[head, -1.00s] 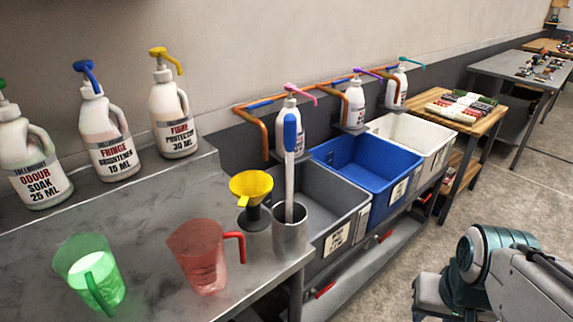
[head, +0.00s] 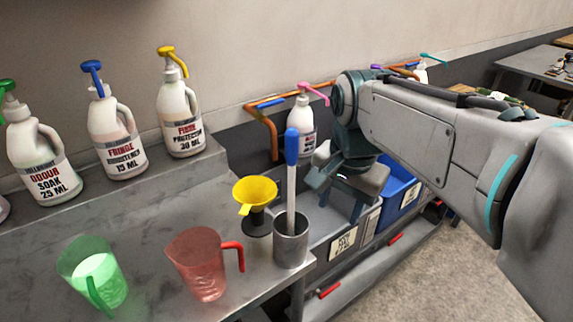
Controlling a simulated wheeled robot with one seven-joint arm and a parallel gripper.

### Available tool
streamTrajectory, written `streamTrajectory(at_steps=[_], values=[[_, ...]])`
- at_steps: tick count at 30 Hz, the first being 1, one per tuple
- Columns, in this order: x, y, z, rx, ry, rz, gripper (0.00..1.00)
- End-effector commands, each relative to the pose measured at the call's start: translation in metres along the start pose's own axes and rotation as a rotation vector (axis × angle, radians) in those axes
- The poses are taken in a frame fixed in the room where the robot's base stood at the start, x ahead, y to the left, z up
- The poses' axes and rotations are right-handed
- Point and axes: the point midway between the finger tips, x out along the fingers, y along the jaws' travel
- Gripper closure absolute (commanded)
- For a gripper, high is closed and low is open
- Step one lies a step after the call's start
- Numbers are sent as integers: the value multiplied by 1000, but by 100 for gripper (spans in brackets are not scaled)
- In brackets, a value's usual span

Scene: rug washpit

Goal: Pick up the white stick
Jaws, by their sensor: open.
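The white stick (head: 291,198) has a blue handle at its top and stands nearly upright in a grey metal cup (head: 291,250) at the table's right end. Its lower end is hidden inside the cup. My gripper (head: 340,200) is open, pointing down, just right of the stick in the head view. It appears apart from the stick and in front of the grey bin. I see nothing between its fingers.
A yellow funnel (head: 255,192) on a dark stand is close left of the cup. A red jug (head: 203,262) and a green jug (head: 95,272) stand further left. Pump bottles (head: 180,120) line the back ledge. A grey bin (head: 345,243) and a blue bin (head: 408,192) are on the right.

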Motion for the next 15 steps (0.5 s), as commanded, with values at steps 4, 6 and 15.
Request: streamTrajectory(at_steps=[4, 6, 15], values=[[-53, -32, -9, 248, -20, 19, 53], [-72, -44, -11, 356, -27, 31, 53], [-151, -89, -14, 817, -38, 90, 53]])
